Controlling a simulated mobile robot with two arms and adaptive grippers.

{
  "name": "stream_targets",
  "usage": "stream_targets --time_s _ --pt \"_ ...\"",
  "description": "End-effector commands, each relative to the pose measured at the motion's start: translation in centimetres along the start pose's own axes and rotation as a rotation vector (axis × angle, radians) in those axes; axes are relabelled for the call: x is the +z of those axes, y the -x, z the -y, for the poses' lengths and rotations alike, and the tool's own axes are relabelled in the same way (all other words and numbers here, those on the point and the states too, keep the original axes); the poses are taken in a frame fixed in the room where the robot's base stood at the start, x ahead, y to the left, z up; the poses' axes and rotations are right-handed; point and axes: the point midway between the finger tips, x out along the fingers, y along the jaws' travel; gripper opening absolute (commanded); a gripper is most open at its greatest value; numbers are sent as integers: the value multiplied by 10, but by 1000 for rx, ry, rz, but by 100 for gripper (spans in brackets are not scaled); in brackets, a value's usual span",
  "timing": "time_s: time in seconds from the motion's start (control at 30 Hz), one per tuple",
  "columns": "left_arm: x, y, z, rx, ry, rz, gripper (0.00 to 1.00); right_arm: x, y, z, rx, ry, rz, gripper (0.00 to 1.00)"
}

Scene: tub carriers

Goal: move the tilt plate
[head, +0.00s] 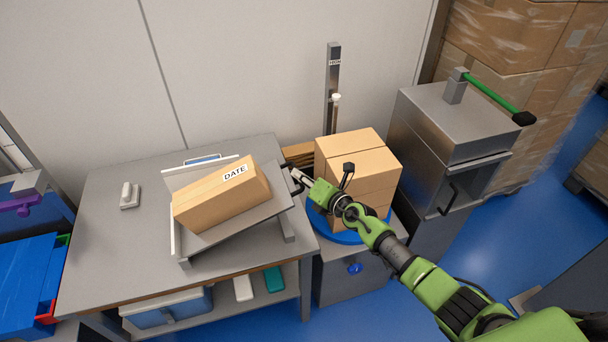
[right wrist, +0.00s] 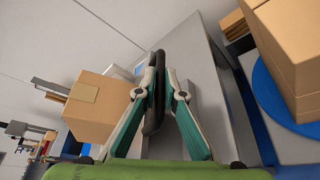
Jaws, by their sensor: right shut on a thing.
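The tilt plate (head: 238,222) is a grey plate on the grey bench, sloping, with a light raised fence on its left and back sides. A brown carton (head: 222,194) with a DATE label lies tilted on it; the carton also shows in the right wrist view (right wrist: 97,108). My right gripper (head: 296,180) is at the plate's right edge. In the right wrist view its fingers (right wrist: 158,88) are shut on a dark handle (right wrist: 154,112). The handle's join to the plate is hidden. My left gripper is not in view.
Stacked cartons (head: 358,160) stand on a blue turntable (head: 342,236) right of the bench (head: 100,235). A grey cabinet (head: 448,125) with a green lever stands farther right. A small pale block (head: 130,196) sits left on the bench, with clear surface around it.

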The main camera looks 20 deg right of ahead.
Motion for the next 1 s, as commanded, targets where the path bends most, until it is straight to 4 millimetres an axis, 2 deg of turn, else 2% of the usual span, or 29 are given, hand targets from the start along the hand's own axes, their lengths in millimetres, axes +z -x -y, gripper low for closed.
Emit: stream_targets --time_s 0.03,0.37,0.4,0.43,0.83,1.0 --pt "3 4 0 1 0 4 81 9 -2 -13 17 -2 15 0" --pt "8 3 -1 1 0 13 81 7 -2 -13 17 -1 14 0" --pt "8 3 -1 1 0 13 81 7 -2 -13 17 -1 14 20" --pt "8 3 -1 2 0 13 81 7 -2 -13 17 -1 13 26" --pt "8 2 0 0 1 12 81 1 1 -7 9 -1 3 26" --pt "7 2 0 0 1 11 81 -1 16 -8 13 -4 1 26"
